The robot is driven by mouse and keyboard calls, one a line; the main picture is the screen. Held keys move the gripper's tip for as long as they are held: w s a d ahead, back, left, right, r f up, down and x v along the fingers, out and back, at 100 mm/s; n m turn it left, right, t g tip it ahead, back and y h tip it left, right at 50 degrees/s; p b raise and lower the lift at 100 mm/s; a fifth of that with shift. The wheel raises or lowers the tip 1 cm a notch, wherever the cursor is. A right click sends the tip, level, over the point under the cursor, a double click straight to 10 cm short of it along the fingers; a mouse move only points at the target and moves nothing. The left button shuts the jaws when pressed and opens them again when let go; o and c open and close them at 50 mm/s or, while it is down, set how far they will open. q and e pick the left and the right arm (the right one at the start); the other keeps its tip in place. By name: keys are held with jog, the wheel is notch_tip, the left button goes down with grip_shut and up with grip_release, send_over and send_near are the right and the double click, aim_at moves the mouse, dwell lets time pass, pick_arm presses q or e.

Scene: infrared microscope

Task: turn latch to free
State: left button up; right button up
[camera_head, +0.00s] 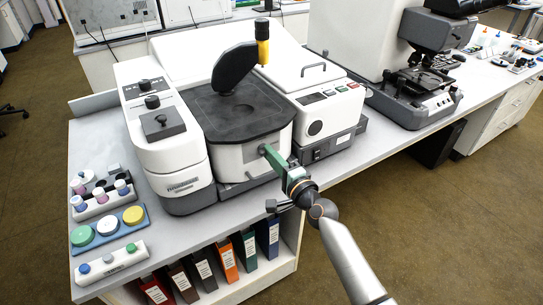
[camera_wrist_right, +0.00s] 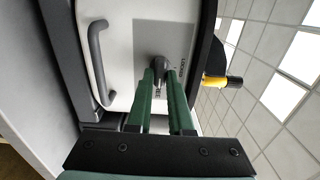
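The latch (camera_wrist_right: 158,65) is a small dark knob with a lever on the pale front wall of the microscope's sample stage, with small printed lettering beside it. In the right wrist view my right gripper (camera_wrist_right: 160,78) has its green fingertips on either side of the latch, with only a narrow gap between them; it looks shut on the latch lever. In the head view the right gripper (camera_head: 267,151) reaches the front of the microscope (camera_head: 254,156) from the lower right, and its fingertips hide the latch there. My left gripper is not in view.
A curved grey handle (camera_wrist_right: 97,62) is left of the fingers in the wrist view. A yellow-and-black eyepiece part (camera_head: 262,45) stands above the dark stage. Sample vials (camera_head: 121,187), coloured discs (camera_head: 107,226) and a small white rack (camera_head: 110,262) are on the bench's left end.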

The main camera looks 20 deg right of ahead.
jog(key=o, duration=0.4)
jog(key=shift+o, duration=0.2)
jog(key=v, duration=1.2)
jog(key=shift+s, duration=0.25)
jog(key=shift+d, duration=0.1)
jog(key=s+a+f+n+g+h+p, duration=0.1)
jog(key=s+f+n+g, duration=0.7)
jog(key=s+f+n, duration=0.9)
jog(key=s+a+f+p, duration=0.1)
jog(key=s+a+f, duration=0.1)
jog(key=s+f, duration=0.1)
jog(key=shift+a+f+n+h, duration=0.2)
jog(key=shift+a+n+h, duration=0.1)
jog(key=shift+a, duration=0.1)
